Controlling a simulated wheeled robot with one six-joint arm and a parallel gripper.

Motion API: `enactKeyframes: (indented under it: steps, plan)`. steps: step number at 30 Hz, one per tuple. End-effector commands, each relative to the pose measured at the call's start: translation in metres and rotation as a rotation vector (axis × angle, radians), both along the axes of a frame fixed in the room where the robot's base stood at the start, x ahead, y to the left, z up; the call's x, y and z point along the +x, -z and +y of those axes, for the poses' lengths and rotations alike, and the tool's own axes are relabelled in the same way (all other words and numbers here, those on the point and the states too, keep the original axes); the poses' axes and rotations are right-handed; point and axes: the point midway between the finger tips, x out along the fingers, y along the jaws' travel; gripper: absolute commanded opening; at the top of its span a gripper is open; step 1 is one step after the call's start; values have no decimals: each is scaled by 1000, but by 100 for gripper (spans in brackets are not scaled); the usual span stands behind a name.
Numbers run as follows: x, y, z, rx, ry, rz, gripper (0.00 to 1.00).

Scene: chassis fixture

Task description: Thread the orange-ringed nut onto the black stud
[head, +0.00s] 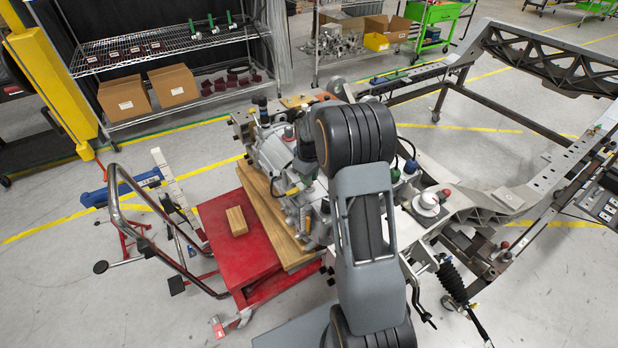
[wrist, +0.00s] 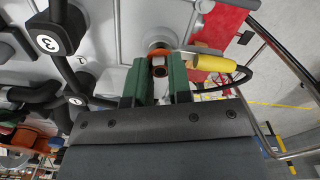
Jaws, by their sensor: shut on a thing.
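In the wrist view my gripper (wrist: 159,74) has its two green fingers closed on the sides of the orange-ringed nut (wrist: 159,60). The nut shows an orange band and a metal body with a dark round centre. It sits close against a round metal seat (wrist: 158,46) on the grey housing. The black stud cannot be made out; the nut and fingers cover that spot. I cannot tell whether the nut is on the stud or just in front of it.
A yellow cylindrical part (wrist: 213,63) with a black cable lies close right of the fingers. Black capped parts (wrist: 55,38) stand on the left. The head view shows the grey machine assembly (head: 285,150), a red cart (head: 238,245) with a wooden block (head: 236,221), and a chassis frame (head: 545,190).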

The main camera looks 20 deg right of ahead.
Motion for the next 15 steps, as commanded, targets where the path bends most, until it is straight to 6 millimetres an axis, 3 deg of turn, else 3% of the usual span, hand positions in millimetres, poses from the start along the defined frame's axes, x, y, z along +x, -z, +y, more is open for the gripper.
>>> enactKeyframes:
  steps: [11, 15]
  plan:
    - [-4, 7, 1, 4, -31, 17, 0]
    - [-4, 8, 1, 4, 78, 17, 0]
